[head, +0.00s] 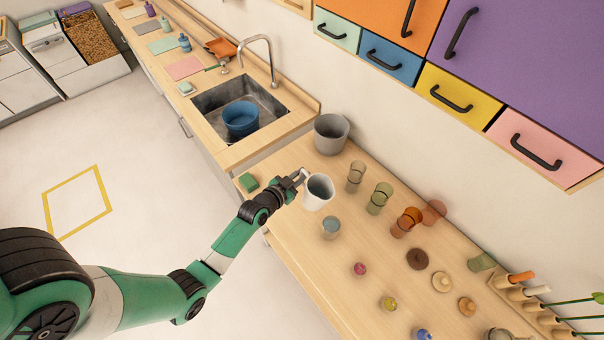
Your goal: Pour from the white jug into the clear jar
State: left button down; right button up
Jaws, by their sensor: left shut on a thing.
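My left gripper (299,177) is shut on the white jug (315,203), at its handle side. The jug looks close to upright, with its open mouth facing up and a grey-blue inside; I cannot tell how much is in it. A small clear jar (331,230) stands on the wooden counter just below and right of the jug in the picture. The jug and jar look apart, and the jug seems to be above the counter. My right gripper is out of view.
A grey pot (331,133) stands behind the jug. Tinted glasses, beige (355,177), green (379,198) and orange (406,222), stand to the right. Lids and knobs lie towards the front. A sink (213,105) holds a blue tub (241,119). A green sponge (249,182) lies near my gripper.

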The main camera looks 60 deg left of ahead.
pick_arm(q)
jog(key=shift+s+a+f+n+h+b, duration=0.1)
jog(key=shift+a+f+n+h+b, duration=0.2)
jog(key=shift+a+f+b, duration=0.5)
jog(key=shift+a+n+b, duration=0.2)
jog(key=shift+n+b, duration=0.2)
jog(key=shift+b, duration=0.5)
